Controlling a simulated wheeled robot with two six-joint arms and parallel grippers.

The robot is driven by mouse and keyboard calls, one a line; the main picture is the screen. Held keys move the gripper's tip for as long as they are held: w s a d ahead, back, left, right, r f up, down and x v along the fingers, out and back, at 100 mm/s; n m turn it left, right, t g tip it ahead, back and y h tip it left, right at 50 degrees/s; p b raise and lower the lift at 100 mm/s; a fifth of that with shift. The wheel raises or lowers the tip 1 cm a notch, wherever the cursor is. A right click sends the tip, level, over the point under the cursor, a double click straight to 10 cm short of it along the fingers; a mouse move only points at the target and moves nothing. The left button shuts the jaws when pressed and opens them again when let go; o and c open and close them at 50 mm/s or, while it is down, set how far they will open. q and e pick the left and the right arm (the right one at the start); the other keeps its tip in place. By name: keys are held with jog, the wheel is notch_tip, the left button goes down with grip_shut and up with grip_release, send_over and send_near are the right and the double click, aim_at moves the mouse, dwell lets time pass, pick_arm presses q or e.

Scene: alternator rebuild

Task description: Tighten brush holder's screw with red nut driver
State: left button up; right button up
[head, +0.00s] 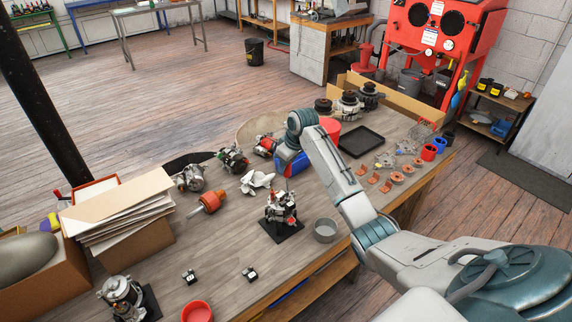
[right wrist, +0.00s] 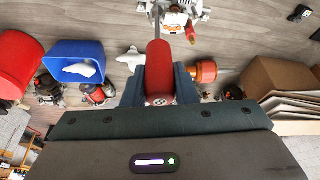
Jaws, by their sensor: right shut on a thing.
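The red nut driver (right wrist: 159,72) is in my right gripper (right wrist: 160,84), whose dark fingers are shut on its red handle in the right wrist view. Its grey shaft points towards the top of that view. The alternator (head: 281,206) stands on a black base at the middle of the bench in the head view. It also shows at the top of the right wrist view (right wrist: 180,18). I cannot tell whether the driver's tip touches it. The brush holder and its screw are too small to make out. In the head view my right arm hides most of its gripper. My left gripper is out of view.
A blue bin (right wrist: 80,58) and a red bin (right wrist: 20,68) stand beside the driver. A box of papers (head: 118,215) stands left. The front bench has small black parts (head: 250,273).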

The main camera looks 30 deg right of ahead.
jog(key=shift+m+h, duration=0.3)
jog(key=shift+m, duration=0.6)
jog(key=m, duration=0.2)
jog(key=m+h, duration=0.1)
jog(key=m, duration=0.1)
jog(key=shift+m+h, duration=0.3)
jog(key=shift+m, duration=0.1)
jog(key=m+h, duration=0.1)
jog(key=m, duration=0.2)
jog(key=m+g, duration=0.1)
jog(key=m, duration=0.3)
jog(key=shift+d+h, duration=0.15)
jog(key=shift+h, duration=0.25)
jog(key=m+g, duration=0.1)
jog(key=m, duration=0.5)
jog(key=shift+s+d+g+h, duration=0.15)
jog(key=shift+g+h, duration=0.25)
